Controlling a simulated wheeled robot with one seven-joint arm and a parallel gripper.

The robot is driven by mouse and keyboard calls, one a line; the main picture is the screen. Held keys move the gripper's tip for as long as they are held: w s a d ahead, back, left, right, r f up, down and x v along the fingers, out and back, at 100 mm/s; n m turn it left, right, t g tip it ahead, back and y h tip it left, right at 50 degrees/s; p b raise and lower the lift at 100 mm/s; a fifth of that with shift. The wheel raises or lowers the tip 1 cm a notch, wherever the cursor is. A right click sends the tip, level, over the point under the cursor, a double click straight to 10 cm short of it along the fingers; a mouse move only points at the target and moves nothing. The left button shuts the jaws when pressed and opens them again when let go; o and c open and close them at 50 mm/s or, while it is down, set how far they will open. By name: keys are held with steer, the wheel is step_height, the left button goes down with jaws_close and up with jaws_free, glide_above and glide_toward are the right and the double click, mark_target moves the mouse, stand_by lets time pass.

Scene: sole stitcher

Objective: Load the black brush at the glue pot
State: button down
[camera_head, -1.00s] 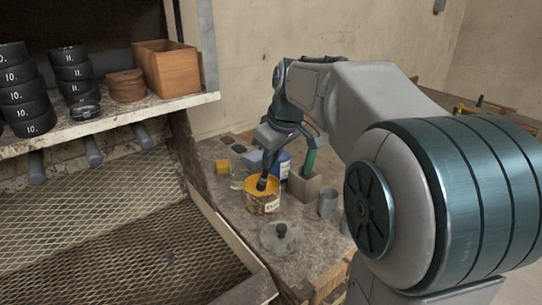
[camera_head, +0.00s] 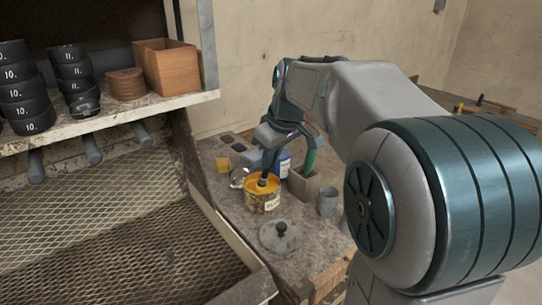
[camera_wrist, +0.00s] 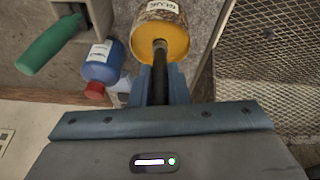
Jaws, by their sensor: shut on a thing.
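The glue pot (camera_head: 262,198) is a stained tin with a yellow inside and a label, open at the top, standing on the bench. It also shows at the top of the wrist view (camera_wrist: 161,34). My gripper (camera_head: 272,150) is above the pot and shut on the black brush (camera_head: 263,179). In the wrist view the brush handle (camera_wrist: 159,82) runs from between the fingers (camera_wrist: 158,90) into the pot's mouth. The brush's lower end is inside the pot; its bristles are hidden. The pot's lid (camera_head: 280,236), with a dark knob, lies on the bench in front of the pot.
A blue bottle with a red cap (camera_wrist: 101,68) stands close to the pot. A grey holder (camera_head: 304,184) with a green-handled tool (camera_head: 311,158) and a grey cup (camera_head: 328,201) are to the right. A yellow block (camera_head: 223,165) is behind left.

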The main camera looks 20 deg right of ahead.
steer(key=shift+f, duration=0.1)
steer(key=shift+r+p, duration=2.8)
steer(key=shift+r, duration=0.75)
